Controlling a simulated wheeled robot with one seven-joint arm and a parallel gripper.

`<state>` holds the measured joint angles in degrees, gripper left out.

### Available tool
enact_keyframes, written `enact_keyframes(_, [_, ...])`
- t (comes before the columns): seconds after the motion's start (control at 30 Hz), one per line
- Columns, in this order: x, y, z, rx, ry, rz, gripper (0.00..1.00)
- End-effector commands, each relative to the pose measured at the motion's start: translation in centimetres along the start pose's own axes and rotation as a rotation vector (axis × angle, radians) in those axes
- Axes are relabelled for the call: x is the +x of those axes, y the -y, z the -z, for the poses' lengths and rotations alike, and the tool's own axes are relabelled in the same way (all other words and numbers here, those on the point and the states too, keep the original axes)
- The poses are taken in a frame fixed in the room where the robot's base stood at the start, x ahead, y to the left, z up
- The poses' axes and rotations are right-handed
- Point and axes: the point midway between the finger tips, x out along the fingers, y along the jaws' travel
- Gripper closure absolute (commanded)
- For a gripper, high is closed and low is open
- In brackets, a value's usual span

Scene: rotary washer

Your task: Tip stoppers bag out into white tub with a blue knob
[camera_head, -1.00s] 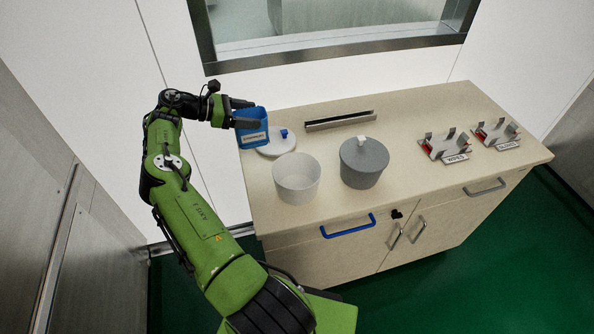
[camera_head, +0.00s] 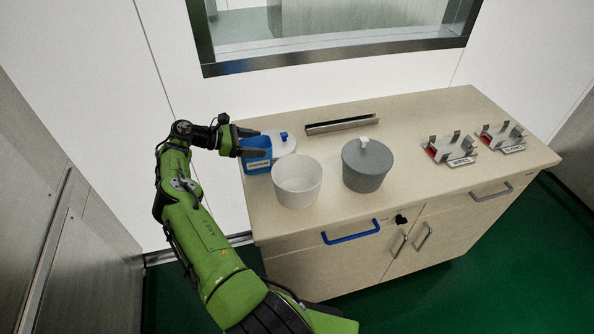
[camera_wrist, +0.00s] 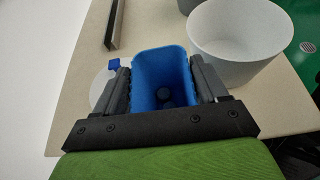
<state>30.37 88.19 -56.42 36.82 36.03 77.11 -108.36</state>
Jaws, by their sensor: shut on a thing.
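My gripper (camera_head: 255,143) is shut on a blue open-topped stoppers bag (camera_head: 257,160) with a white label. In the wrist view the bag (camera_wrist: 160,67) sits between the two fingers (camera_wrist: 162,82), its mouth facing the camera, with dark round stoppers (camera_wrist: 166,97) at the bottom. The white tub (camera_head: 297,184) stands open on the counter, just right of the bag; it also shows in the wrist view (camera_wrist: 238,62). Its white lid with a blue knob (camera_head: 283,142) lies on the counter behind the bag and tub. The bag looks upright, beside the tub and not over it.
A grey lidded tub (camera_head: 366,168) stands right of the white tub. A dark slotted metal strip (camera_head: 342,124) lies at the back of the counter (camera_head: 420,185). Metal holders labelled wipes (camera_head: 452,149) and another (camera_head: 502,137) stand at the right. A window frame is behind.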

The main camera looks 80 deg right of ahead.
Motion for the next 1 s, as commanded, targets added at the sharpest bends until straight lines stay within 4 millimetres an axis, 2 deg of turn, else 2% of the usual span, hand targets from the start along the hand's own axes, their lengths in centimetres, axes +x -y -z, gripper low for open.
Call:
enact_keyframes(0.2, [-0.2,0.9,-1.9,0.068,-0.045,-0.020,0.72])
enact_keyframes(0.37, [-0.2,1.6,-2.5,0.130,-0.083,-0.046,0.72])
enact_keyframes(0.5, [-0.4,2.3,-4.5,0.189,-0.119,-0.067,0.72])
enact_keyframes(0.67, [-0.4,3.0,-5.8,0.255,-0.157,-0.092,0.72])
enact_keyframes(1.0, [0.8,4.9,-6.0,0.390,-0.240,-0.149,0.72])
